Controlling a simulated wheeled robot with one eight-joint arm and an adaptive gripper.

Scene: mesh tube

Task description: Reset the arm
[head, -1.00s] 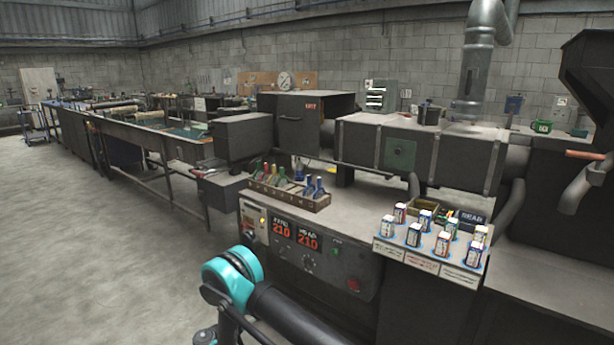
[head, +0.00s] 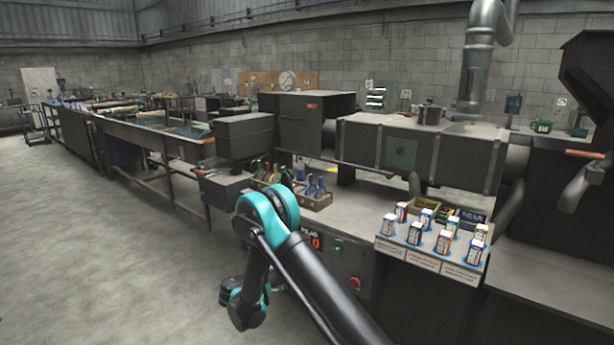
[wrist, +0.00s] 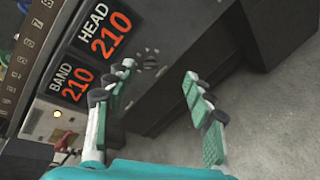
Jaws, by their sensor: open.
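My arm (head: 300,262) shows in the head view, raised in front of the control panel, with its teal joint bent at the top. The gripper's end is not clearly seen there. In the wrist view my gripper (wrist: 155,105) is open and empty, its two fingers with green pads spread apart. Beyond the fingers are the dark panel's front and the grey floor (wrist: 262,125). The panel's two red displays (wrist: 92,60), marked HEAD and BAND, both read 210. In the head view my arm hides most of these displays.
A wooden rack (head: 312,198) of coloured-handled tools stands on the bench behind my arm. A tray (head: 425,258) holds several small boxes at the right. A red button (head: 354,283) is on the panel front. Open floor (head: 120,270) lies to the left.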

